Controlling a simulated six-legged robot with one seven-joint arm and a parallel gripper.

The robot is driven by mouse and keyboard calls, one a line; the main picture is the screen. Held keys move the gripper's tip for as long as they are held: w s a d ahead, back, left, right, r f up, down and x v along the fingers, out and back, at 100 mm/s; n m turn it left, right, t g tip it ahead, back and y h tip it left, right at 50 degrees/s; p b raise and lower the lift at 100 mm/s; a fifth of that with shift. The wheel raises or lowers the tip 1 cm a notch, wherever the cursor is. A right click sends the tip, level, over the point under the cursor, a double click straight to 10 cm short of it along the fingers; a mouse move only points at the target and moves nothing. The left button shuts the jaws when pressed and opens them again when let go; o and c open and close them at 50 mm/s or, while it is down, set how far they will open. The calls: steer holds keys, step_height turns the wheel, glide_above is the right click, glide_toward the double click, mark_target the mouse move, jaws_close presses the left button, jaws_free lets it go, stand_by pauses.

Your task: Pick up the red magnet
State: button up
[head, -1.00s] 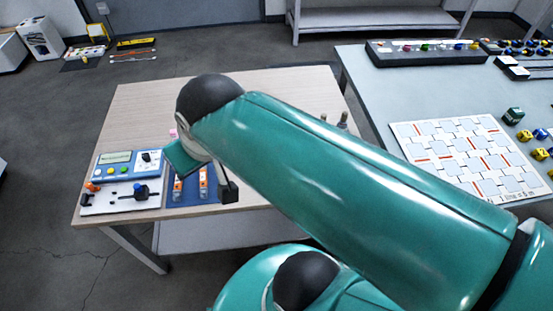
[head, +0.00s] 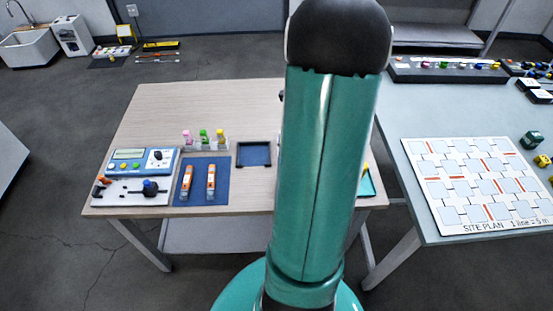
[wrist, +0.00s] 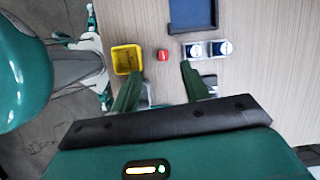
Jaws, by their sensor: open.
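The red magnet (wrist: 163,55) is a small red block on the wooden tabletop in the wrist view. Nothing is held. In the head view my arm covers that part of the table, and the magnet is hidden.
The yellow container (wrist: 126,59) stands close left of the magnet, near the left fingertip. White-rimmed items (wrist: 208,50) stand close on the right, near the right finger. A dark blue tray (wrist: 193,28) lies beyond. A blue mat (head: 200,195) holds two orange-and-white items.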

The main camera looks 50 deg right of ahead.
steer(key=shift+m, duration=0.6)
steer(key=f, duration=0.6)
steer(key=w+f, duration=0.1)
steer(key=f, duration=0.2)
steer(key=shift+a+f, duration=0.15)
steer(key=shift+a, duration=0.05)
steer(key=shift+x, duration=2.65)
steer(key=shift+d+f, duration=0.1)
steer(key=shift+d, duration=0.05)
jaws_close()
